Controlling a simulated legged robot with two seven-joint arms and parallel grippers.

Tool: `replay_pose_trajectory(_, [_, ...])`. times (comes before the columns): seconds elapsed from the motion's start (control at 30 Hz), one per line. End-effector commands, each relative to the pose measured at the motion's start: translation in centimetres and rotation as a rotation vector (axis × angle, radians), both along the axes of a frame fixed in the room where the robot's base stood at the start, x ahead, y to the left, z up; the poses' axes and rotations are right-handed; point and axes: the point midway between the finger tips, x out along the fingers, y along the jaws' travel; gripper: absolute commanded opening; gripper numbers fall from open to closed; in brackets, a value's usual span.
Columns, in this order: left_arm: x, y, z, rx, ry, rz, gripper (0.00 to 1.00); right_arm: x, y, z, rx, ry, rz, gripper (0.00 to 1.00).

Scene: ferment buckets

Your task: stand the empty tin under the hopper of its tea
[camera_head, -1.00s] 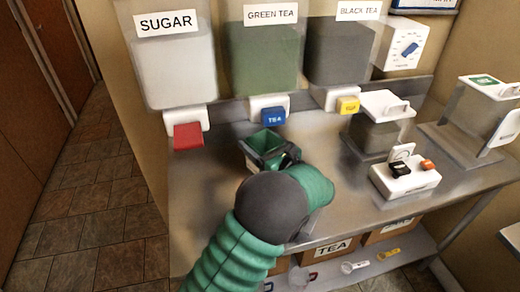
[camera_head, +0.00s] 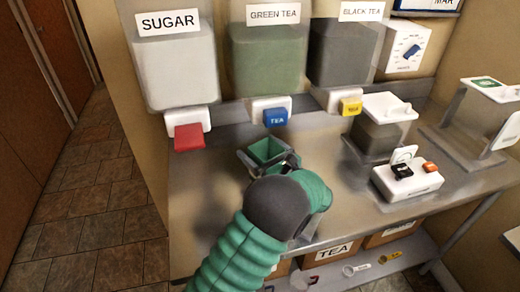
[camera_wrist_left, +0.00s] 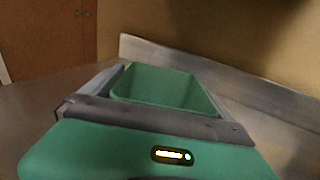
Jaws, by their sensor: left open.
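An open-topped green tin (camera_head: 266,149) stands upright on the steel counter, in front of and below the blue TEA lever (camera_head: 276,117) of the GREEN TEA hopper (camera_head: 266,62). Its inside looks empty. My left gripper (camera_head: 268,163) is low at the tin's near side, jaws open with grey fingers beside it. In the left wrist view the tin (camera_wrist_left: 165,88) rises just beyond the grey jaw bar, its lower part hidden. I cannot tell whether the fingers touch it. My right gripper is not in view.
The SUGAR hopper (camera_head: 168,65) with a red lever is left; the BLACK TEA hopper (camera_head: 345,55) with a yellow lever is right. A grey lidded bin (camera_head: 378,135) and a white switch box (camera_head: 405,182) stand to the right. Boxes, one marked TEA (camera_head: 333,249), sit on a lower shelf.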

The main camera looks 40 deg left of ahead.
Motion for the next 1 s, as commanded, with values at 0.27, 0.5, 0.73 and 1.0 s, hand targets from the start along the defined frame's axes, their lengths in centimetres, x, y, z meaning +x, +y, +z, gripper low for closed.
replay_pose_trajectory(0.27, [-0.2,-1.2,0.3,-0.001,0.0,-0.005,0.99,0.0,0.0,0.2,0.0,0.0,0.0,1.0])
replay_pose_trajectory(0.5, [-2.1,-7.0,0.4,0.0,0.0,-0.007,0.99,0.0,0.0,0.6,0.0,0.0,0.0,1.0])
replay_pose_trajectory(0.73, [-3.5,-10.9,0.4,0.0,0.0,-0.002,0.99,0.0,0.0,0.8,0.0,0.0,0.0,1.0])
replay_pose_trajectory(1.0, [-3.7,-11.5,0.4,0.0,0.0,0.0,0.99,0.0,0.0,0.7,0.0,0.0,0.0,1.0])
